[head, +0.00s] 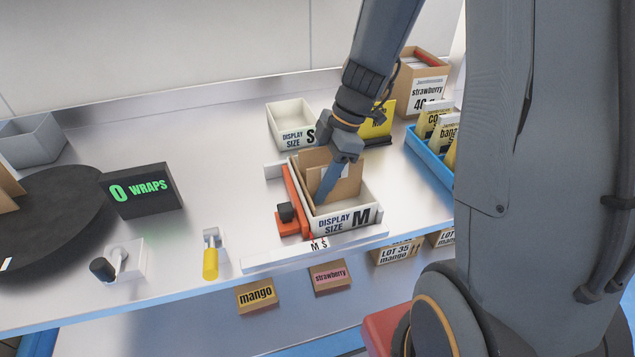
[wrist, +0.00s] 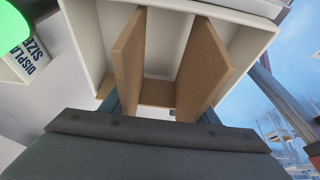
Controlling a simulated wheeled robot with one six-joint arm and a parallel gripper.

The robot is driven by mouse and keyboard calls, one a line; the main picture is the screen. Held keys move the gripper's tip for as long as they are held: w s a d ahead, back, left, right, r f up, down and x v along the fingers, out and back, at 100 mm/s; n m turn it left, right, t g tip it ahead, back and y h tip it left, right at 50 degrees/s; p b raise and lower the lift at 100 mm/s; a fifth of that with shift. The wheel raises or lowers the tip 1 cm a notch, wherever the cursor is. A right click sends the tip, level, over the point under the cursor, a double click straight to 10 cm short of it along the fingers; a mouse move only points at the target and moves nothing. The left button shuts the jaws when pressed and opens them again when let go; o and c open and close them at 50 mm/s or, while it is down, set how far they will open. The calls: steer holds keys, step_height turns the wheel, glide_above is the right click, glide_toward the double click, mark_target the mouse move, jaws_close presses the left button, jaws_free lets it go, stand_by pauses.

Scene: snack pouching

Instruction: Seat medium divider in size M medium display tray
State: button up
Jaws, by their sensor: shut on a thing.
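The size M display tray (head: 345,222) is a white open box standing on the counter, its label facing front. The medium divider (head: 347,187) is brown card with two upright panels and a cross piece. It stands within the tray's walls, with its upper edges above the rim. My gripper (head: 326,188) reaches down into the tray and is shut on the divider. In the wrist view, the gripper (wrist: 160,110) has its dark fingers at the divider (wrist: 205,65), inside the white tray walls (wrist: 85,40). Whether the divider touches the tray floor is hidden.
An orange clamp (head: 291,205) with a black knob stands along the tray's left side. A size S tray (head: 290,122) is behind, and a blue bin (head: 428,165) of pouches is to the right. A white rail (head: 290,256) runs in front. The counter left of the clamp has free room.

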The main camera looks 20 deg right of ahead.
steer(key=shift+f, duration=0.8)
steer(key=shift+f, duration=0.2)
steer(key=o, duration=1)
steer(key=shift+r, duration=0.2)
steer(key=shift+r, duration=0.2)
steer(key=b+v, duration=0.2)
steer(key=v, duration=0.9)
steer(key=shift+d+r+b, duration=0.1)
steer(key=shift+r+b, duration=0.2)
